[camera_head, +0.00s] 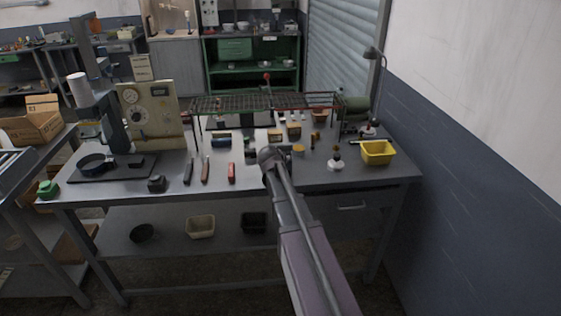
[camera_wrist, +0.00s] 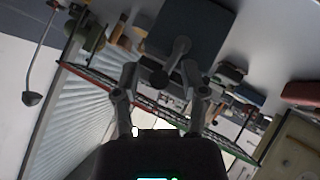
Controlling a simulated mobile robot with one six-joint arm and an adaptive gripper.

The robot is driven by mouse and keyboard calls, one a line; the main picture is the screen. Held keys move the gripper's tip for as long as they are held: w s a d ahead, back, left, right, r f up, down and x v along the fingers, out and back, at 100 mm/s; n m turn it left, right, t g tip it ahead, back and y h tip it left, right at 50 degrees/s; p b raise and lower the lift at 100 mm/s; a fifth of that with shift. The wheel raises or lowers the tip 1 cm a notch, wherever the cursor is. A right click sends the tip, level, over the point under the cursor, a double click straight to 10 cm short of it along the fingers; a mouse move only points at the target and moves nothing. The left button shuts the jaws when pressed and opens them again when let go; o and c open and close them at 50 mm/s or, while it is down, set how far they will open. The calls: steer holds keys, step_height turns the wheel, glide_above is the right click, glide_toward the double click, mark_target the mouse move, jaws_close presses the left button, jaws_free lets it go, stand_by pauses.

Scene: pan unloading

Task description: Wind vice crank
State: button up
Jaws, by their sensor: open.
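In the wrist view, a dark grey block (camera_wrist: 195,28), which looks like the vice, stands beyond my fingers. A grey crank (camera_wrist: 181,48) shows at its near face, its arm slanting down toward the space between the fingers. My gripper (camera_wrist: 163,78) is open, with one finger on each side of the crank's lower end. I cannot tell whether either finger touches it. In the head view, my arm reaches over the workbench (camera_head: 330,178) and its wrist hides the gripper and most of the vice area.
A wire rack (camera_head: 235,103) stands over the back of the bench. A red block (camera_head: 232,172) and several small tools lie left of my arm. A gauge panel (camera_head: 152,116) stands further left.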

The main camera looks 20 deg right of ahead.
steer(key=shift+w+a+r+y+p, duration=0.2)
steer(key=shift+w+r+y+p, duration=0.1)
steer(key=shift+w+r+p, duration=0.5)
steer(key=s+a+f+g+y, duration=0.3)
steer(key=s+a, duration=0.7)
steer(key=s, duration=0.4)
steer(key=s+a+f+g+y+b, duration=0.1)
steer(key=s+a+f+g+y, duration=0.2)
steer(key=s+a, duration=0.7)
steer(key=s+f+g, duration=0.1)
steer(key=s+f, duration=0.1)
steer(key=s, duration=0.3)
steer(key=shift+a+f+n+g+b, duration=0.2)
steer(key=shift+f+n+g+b, duration=0.1)
steer(key=shift+f+n+g, duration=0.1)
